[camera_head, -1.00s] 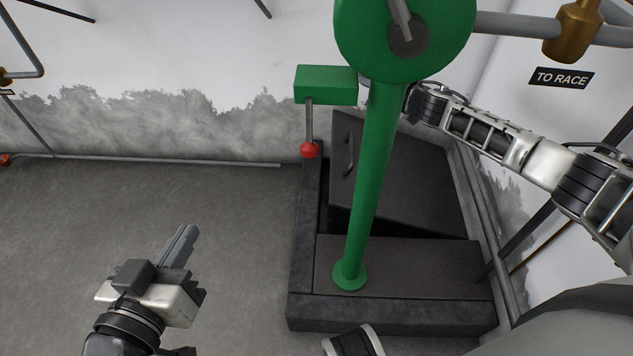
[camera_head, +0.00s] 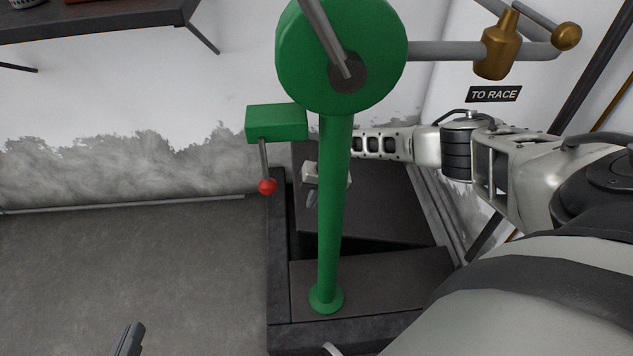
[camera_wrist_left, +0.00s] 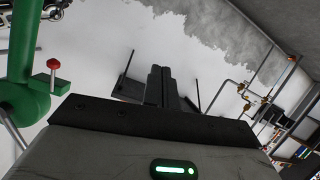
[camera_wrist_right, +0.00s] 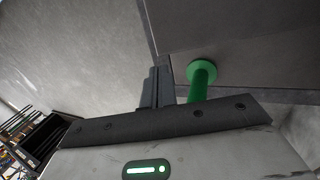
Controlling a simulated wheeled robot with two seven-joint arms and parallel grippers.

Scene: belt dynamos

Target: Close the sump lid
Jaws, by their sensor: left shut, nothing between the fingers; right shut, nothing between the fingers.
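The sump lid (camera_head: 385,205) is a dark grey panel behind the green post (camera_head: 333,215). It sits raised and tilted, with a dark gap along its near edge. My right arm reaches in from the right behind the post. My right gripper (camera_head: 311,197) is shut and empty over the lid's left part; contact with the lid cannot be told, and its handle is not distinguishable. The gripper's fingers also show in the right wrist view (camera_wrist_right: 157,86). My left gripper (camera_head: 130,341) is shut and empty over the floor, far left of the sump; its fingers show in the left wrist view (camera_wrist_left: 160,86).
The green wheel (camera_head: 342,55) and green box (camera_head: 277,122) with a red-knobbed lever (camera_head: 267,186) stand over the sump. The post's foot (camera_wrist_right: 202,70) rests on the front cover plate. A dark curb (camera_head: 278,290) surrounds the sump. Floor at left is clear.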

